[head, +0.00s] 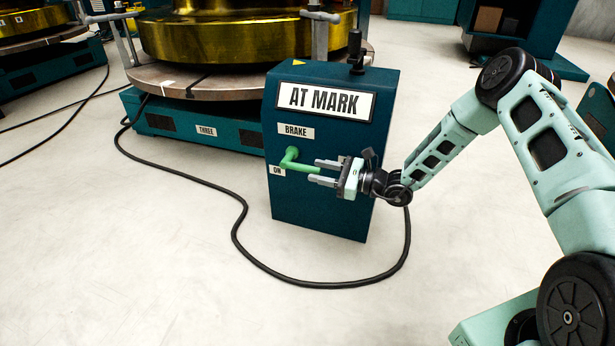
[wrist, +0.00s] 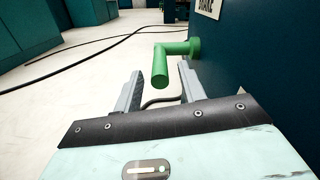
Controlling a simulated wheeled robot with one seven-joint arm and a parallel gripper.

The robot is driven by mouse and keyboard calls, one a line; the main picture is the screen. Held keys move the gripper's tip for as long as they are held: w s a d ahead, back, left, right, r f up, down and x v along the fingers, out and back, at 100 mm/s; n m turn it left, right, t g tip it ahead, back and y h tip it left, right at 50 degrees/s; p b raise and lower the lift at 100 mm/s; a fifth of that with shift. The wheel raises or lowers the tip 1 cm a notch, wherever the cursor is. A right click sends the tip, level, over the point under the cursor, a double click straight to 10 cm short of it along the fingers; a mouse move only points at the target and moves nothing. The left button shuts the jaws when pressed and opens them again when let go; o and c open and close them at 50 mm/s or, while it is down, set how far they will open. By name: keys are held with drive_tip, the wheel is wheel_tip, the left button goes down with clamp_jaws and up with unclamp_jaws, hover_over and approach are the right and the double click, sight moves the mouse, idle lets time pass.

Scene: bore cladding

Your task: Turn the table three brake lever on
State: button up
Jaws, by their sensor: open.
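The green brake lever (head: 301,164) sticks out from the front of a dark teal control box (head: 325,212), under a "BRAKE" label (head: 295,131). Its handle lies roughly level and points right in the head view, away from the "ON" label (head: 277,170) at its lower left. My gripper (head: 314,172) is open at the handle's free end. In the wrist view the lever (wrist: 160,66) has its handle end just ahead of and between the open fingers (wrist: 157,84). I cannot tell whether a finger touches it. The box's top sign reads "AT MARK" (head: 325,98).
Table three, marked by a "THREE" label (head: 206,132), stands behind the box with a large gold ring (head: 215,40) on it. A black cable (head: 238,228) loops over the floor around the box. A small black lever (head: 355,48) stands on the box top.

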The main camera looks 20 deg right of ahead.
sight(289, 165)
drive_tip(key=shift+b+x, duration=0.7)
drive_tip(key=shift+x, duration=1.4)
drive_tip(key=shift+c, duration=0.3)
clamp_jaws()
drive_tip(key=shift+d+f, duration=0.1)
